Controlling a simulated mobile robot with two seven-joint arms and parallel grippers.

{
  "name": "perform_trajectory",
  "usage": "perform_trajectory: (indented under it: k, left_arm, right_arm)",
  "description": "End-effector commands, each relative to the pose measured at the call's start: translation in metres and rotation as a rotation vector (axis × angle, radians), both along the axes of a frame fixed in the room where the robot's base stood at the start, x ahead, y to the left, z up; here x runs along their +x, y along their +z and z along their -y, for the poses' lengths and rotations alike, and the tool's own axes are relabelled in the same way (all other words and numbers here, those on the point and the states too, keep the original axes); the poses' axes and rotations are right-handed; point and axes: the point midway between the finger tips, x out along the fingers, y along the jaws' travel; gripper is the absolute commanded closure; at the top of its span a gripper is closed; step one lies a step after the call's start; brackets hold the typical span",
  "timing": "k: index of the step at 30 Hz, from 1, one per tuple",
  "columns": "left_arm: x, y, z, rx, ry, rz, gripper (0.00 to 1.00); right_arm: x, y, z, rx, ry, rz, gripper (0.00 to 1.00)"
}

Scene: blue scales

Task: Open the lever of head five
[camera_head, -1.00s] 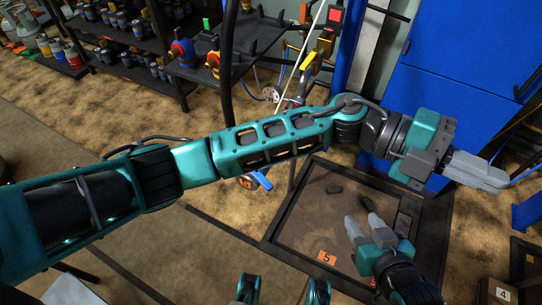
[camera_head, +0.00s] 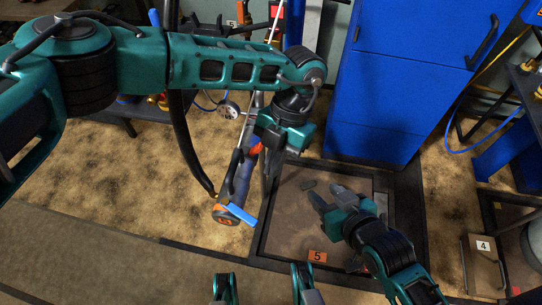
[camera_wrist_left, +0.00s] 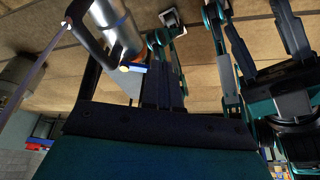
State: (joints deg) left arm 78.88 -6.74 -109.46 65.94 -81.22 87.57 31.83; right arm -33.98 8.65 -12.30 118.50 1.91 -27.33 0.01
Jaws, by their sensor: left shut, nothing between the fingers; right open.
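The filling head (camera_head: 240,182), a dark cylinder with an orange end, hangs at the near left of the scale marked 5 (camera_head: 317,256). A bright blue lever (camera_head: 243,214) sticks out at its lower end. In the left wrist view the head (camera_wrist_left: 118,35) is a metal cylinder, with the lever (camera_wrist_left: 134,67) close to my fingertips. My left gripper (camera_head: 268,168) is shut and empty, pointing down just right of the head; its fingers are partly hidden. Whether it touches the head cannot be told. My right gripper (camera_head: 328,194) is open and empty above the scale plate.
A blue cabinet (camera_head: 385,80) stands behind the scale. A black hose (camera_head: 185,145) runs down left of the head. Another scale with label 4 (camera_head: 482,246) is at the right edge. Patterned floor (camera_head: 120,190) is clear at the left.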

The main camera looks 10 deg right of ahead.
Motion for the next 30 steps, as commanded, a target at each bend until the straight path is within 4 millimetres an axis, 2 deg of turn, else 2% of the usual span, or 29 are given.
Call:
perform_trajectory:
  k: [1, 8, 19, 30]
  left_arm:
    - [-0.005, -0.013, -0.003, 0.001, 0.0, -0.006, 1.0]
    - [-0.019, -0.06, -0.015, -0.001, 0.002, -0.005, 1.0]
    - [-0.046, -0.058, -0.038, -0.003, -0.002, -0.003, 1.0]
    - [-0.049, -0.059, -0.041, -0.003, 0.001, -0.003, 1.0]
  right_arm:
    - [0.0, -0.002, 0.0, 0.0, 0.0, 0.0, 0.55]
    - [0.0, -0.008, 0.0, 0.0, 0.0, 0.0, 0.55]
    - [0.0, 0.002, 0.0, 0.0, 0.0, 0.0, 0.55]
    - [0.0, 0.002, 0.0, 0.0, 0.0, 0.001, 0.55]
